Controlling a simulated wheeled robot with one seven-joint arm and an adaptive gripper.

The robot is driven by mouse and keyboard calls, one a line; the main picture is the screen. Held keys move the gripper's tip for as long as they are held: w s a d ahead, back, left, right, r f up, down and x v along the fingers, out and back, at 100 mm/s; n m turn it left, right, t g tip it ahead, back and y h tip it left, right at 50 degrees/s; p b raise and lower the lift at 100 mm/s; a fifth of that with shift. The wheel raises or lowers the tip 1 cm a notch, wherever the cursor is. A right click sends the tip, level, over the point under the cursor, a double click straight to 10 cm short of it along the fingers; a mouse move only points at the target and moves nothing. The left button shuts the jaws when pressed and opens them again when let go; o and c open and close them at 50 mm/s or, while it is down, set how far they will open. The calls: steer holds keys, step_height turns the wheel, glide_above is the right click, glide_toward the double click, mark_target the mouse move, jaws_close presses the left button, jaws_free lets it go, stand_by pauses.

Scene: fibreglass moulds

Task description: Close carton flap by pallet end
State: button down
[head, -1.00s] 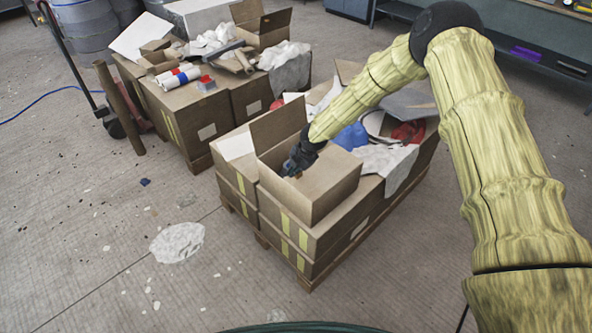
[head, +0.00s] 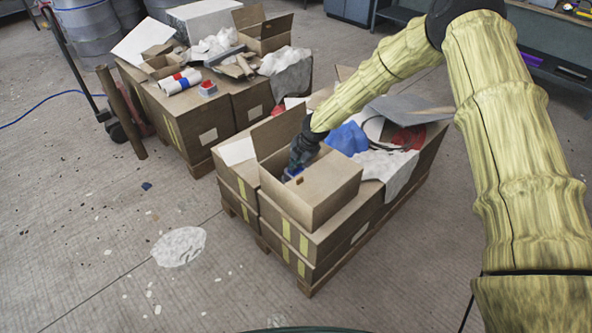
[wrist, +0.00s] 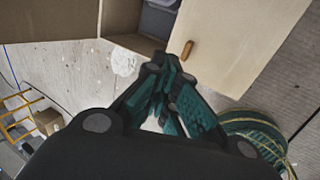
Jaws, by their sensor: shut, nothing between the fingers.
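An open carton (head: 310,213) sits on the near end of the front pallet stack. One flap (head: 279,131) stands upright along its far left side. A tan panel (head: 332,176) with a small brown tab lies at the right of the opening; it looks like a partly lowered flap. In the wrist view this panel (wrist: 240,35) fills the upper right, its tab (wrist: 187,50) near my fingertips. My gripper (head: 293,172) is shut and empty, at the opening left of the panel. Contact with the panel cannot be told. A grey-blue item (wrist: 158,20) shows inside the carton.
A white cloth (head: 388,168), a blue cloth (head: 348,138) and grey sheets lie right of the carton. Another loaded stack (head: 190,115) stands behind at the left. A brown post (head: 121,112) leans near it.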

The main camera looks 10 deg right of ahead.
step_height(320, 180, up, 7)
steer(key=b, duration=0.1)
steer(key=shift+r+b, duration=0.15)
steer(key=shift+b, duration=0.25)
